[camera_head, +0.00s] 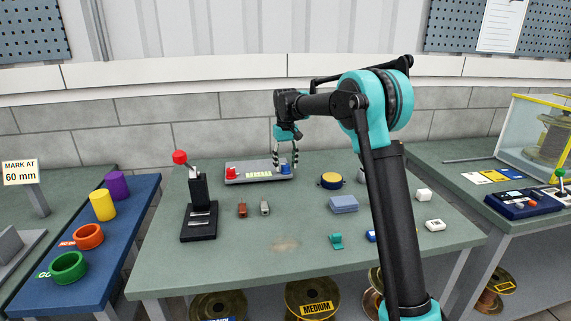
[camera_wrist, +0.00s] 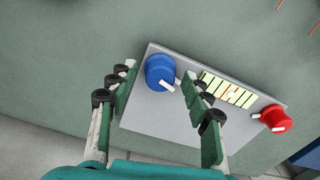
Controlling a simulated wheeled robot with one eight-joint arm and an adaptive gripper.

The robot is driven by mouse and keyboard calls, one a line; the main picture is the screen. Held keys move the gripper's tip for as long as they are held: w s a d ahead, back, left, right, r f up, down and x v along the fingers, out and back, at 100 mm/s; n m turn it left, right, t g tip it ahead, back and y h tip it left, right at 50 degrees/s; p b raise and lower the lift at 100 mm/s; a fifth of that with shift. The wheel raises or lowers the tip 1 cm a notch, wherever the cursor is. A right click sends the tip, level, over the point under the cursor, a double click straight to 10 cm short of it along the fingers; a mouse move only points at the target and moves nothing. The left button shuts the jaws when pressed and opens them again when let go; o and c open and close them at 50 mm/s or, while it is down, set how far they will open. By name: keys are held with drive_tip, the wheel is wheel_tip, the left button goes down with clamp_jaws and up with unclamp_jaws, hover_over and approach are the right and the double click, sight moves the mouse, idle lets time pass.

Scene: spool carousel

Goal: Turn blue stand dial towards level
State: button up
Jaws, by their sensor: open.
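The blue dial (camera_wrist: 159,70) sits on a grey stand panel (camera_wrist: 160,118). Its white pointer mark faces lower right in the wrist view. A yellow striped scale (camera_wrist: 228,90) lies beside it, and a red dial (camera_wrist: 273,119) is at the other end. In the head view the blue dial (camera_head: 286,169) is at the right end of the panel and the red dial (camera_head: 231,173) at the left. My gripper (camera_head: 285,164) is open above the blue dial. In the wrist view its fingers (camera_wrist: 158,78) stand on either side of the dial. Contact with the dial cannot be told.
A black lever stand (camera_head: 199,215) with a red knob is left of the panel. A round yellow and navy object (camera_head: 331,181) and blue blocks (camera_head: 343,204) lie to the right.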

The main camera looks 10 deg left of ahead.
sight(285, 165)
wheel_tip(285, 165, up, 12)
idle(0.6)
